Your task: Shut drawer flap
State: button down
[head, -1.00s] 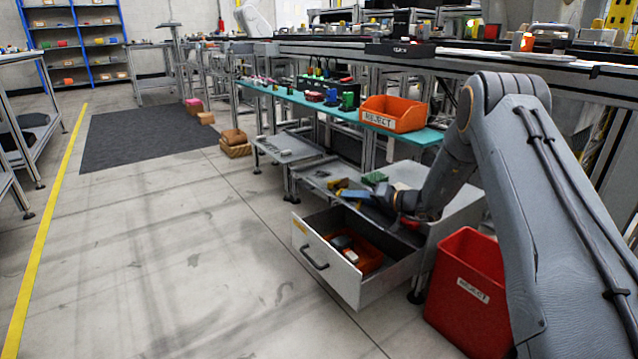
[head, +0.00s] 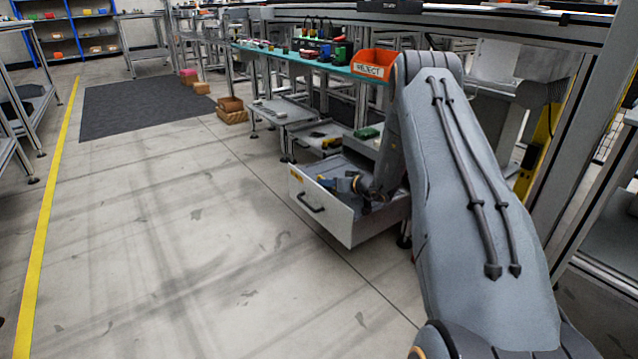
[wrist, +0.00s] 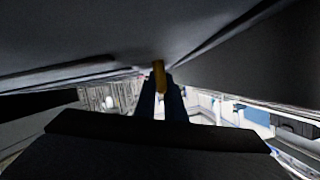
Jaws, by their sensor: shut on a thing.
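The drawer (head: 322,212) under the grey bench stands pulled out, its pale front panel with a dark handle (head: 311,203) facing the floor on the left. My gripper (head: 335,183) is low, at the drawer's open top behind the front panel, apart from the handle. In the wrist view my gripper's dark blue fingers (wrist: 160,98) are shut on a small yellow piece (wrist: 158,76). I cannot tell what the piece belongs to. My arm hides the drawer's back end and much of its inside. Grey surfaces fill the upper wrist view.
An orange REJECT bin (head: 372,66) sits on the teal shelf (head: 300,60). The floor (head: 180,230) left of the drawer is clear.

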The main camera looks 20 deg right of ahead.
aim_at(342, 198)
jog(key=shift+a+f, duration=0.1)
jog(key=shift+f, duration=0.15)
jog(key=c, duration=2.1)
grip_release()
jog(key=shift+s, duration=0.1)
jog(key=shift+p+v, duration=1.55)
jog(key=shift+v, duration=2.3)
jog(key=shift+r, duration=0.1)
